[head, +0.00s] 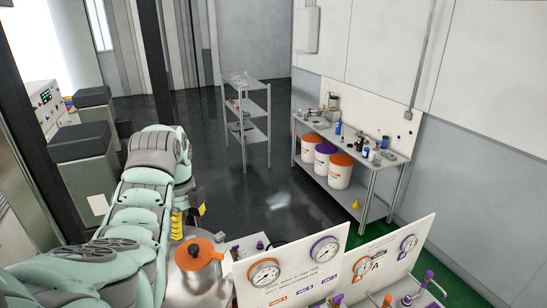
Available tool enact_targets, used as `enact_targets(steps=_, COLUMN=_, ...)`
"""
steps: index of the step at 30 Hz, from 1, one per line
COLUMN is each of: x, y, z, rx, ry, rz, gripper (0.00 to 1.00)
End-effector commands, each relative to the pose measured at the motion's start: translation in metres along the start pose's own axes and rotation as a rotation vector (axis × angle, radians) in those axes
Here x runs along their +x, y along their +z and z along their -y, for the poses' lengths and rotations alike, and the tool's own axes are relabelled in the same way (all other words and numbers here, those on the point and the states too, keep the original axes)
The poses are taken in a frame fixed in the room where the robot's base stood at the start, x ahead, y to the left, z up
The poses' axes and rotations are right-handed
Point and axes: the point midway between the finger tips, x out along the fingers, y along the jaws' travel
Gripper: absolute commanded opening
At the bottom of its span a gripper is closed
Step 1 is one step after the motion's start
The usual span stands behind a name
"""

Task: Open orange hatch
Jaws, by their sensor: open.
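An orange hatch (199,247) with a raised knob sits on top of a silver metal cylinder (200,281) at the bottom, left of centre. The hatch looks level and closed on the cylinder, though its left edge is close to my arm in the picture. My mint-green arm fills the lower left and bends over at its top, left of and behind the hatch.
White gauge panels (292,270) with orange and purple dials stand right of the hatch. A yellow coiled part (177,224) is beside my arm. A metal workbench (376,169) holds buckets and bottles at the right. A grey shelf (246,98) stands behind; the dark floor between is clear.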

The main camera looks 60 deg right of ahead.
Motion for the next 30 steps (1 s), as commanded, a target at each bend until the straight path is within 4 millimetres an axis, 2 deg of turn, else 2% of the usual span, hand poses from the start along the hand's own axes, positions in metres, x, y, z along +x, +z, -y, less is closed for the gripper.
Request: enact_targets(steps=30, x=-0.070, y=-0.002, z=0.002, rx=0.002, ry=-0.005, rz=-0.002, gripper=0.61)
